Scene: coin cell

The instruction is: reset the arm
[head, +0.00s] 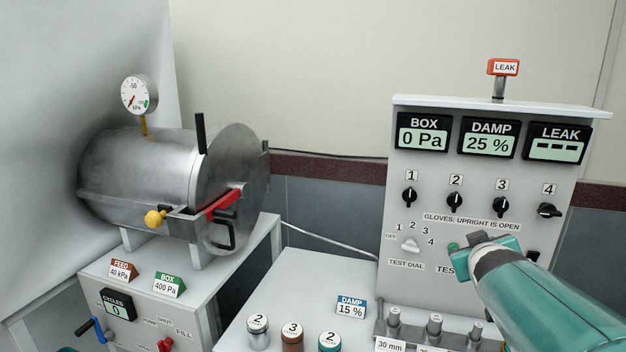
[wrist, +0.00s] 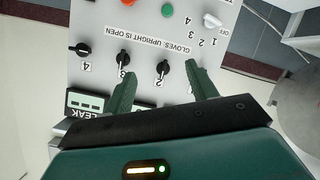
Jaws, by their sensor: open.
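My gripper (wrist: 160,70) is open in the wrist view, with its two dark green fingers apart and nothing between them. It faces the control panel, which appears upside down there. In the head view my teal arm reaches in from the lower right, and its end (head: 490,252) hides part of the panel's lower right. The fingertips are hard to make out in that view. The control panel (head: 400,180) carries knobs 1, 2 and 3, all upright, and knob 4 (head: 549,210), turned sideways. I cannot tell whether the fingers touch the panel.
A metal chamber (head: 150,170) with a red-handled door and a gauge (head: 139,95) stands at left. Capped cylinders (head: 292,338) and a DAMP sign (head: 351,307) stand on the front table. A rack (head: 380,330) of grey pieces sits below my arm. A LEAK lamp (head: 504,67) tops the panel.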

